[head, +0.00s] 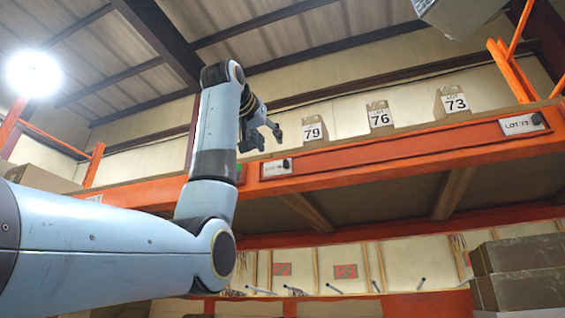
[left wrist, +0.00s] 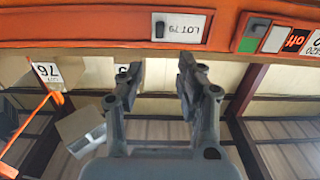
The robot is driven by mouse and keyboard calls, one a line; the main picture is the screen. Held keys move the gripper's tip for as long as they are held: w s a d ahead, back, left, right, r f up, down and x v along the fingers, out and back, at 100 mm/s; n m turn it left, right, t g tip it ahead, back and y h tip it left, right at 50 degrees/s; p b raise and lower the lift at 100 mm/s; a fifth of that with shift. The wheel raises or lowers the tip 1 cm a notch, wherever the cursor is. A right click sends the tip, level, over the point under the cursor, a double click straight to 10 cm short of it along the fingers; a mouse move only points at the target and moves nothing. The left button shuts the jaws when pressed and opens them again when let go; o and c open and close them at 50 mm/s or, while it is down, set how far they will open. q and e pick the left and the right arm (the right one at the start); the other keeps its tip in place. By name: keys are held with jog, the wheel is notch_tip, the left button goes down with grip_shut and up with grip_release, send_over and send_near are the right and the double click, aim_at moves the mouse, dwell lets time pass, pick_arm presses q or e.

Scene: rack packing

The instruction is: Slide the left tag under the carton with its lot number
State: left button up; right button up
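The left tag (head: 277,167) is a white plate with a black knob on the orange beam's front. In the left wrist view the tag (left wrist: 180,27) reads LOT 79. Cartons on the shelf above carry large numbers: carton 79 (head: 314,118), carton 76 (head: 381,107) and carton 73 (head: 455,90). The right tag (head: 523,124) reads LOT 73. My left gripper (head: 266,137) is up near the shelf's front, left of carton 79 in the picture. In the left wrist view its fingers (left wrist: 160,70) are apart with nothing between them. My right gripper is out of view.
The orange beam (head: 400,154) runs along the shelf front. A grey boxy thing (head: 455,15) hangs at the top right. Dark boxes (head: 520,275) stand at lower right.

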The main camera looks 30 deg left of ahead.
aim_at(285, 159)
pick_arm(q)
jog(key=p+x, duration=0.5)
jog(key=x, duration=0.5)
jog(key=shift+w, duration=0.4)
grip_shut()
